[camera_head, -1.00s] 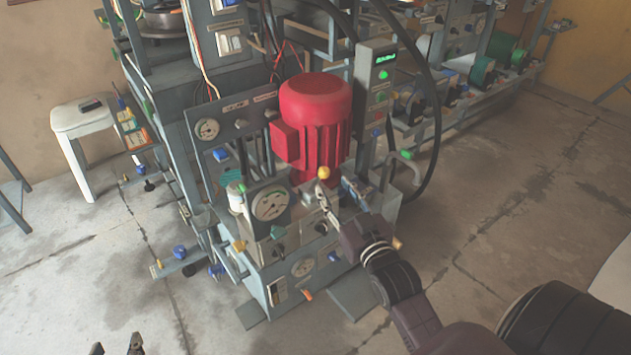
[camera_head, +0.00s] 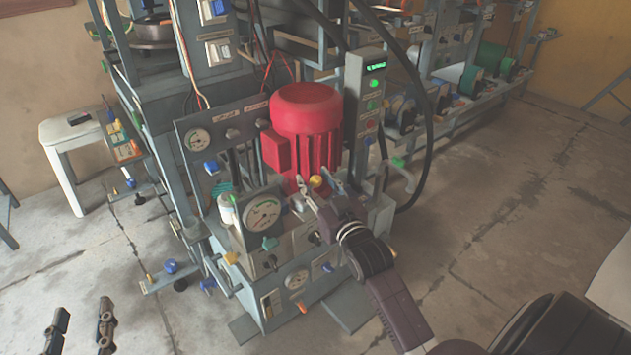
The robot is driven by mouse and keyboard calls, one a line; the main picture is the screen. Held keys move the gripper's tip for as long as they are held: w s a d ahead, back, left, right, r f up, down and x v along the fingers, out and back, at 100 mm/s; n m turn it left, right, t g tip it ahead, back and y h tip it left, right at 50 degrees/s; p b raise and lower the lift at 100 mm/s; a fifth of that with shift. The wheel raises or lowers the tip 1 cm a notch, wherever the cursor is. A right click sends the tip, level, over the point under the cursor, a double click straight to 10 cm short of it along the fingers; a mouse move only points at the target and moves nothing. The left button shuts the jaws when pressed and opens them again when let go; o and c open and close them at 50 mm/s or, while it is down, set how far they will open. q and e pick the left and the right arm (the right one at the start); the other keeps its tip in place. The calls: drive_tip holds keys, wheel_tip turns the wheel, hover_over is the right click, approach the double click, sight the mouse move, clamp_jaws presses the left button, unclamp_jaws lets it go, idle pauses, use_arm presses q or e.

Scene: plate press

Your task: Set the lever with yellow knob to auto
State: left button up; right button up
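The lever's yellow knob (camera_head: 316,181) shows on top of the grey press unit, just in front of the red motor. Its shaft is largely hidden and I cannot read its position or any auto marking. My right gripper (camera_head: 318,184) reaches in from the lower right, with its fingers apart on either side of the knob. I cannot tell whether a finger touches it. My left gripper (camera_head: 82,325) is at the bottom left, its fingers apart and empty, far from the lever.
The red motor (camera_head: 306,125) stands directly behind the knob. A round gauge (camera_head: 262,213) is left of it. A grey control box (camera_head: 365,105) with green lights and a black hose (camera_head: 428,150) stand to the right. The floor at right is clear.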

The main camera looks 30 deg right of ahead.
clamp_jaws()
idle(0.3)
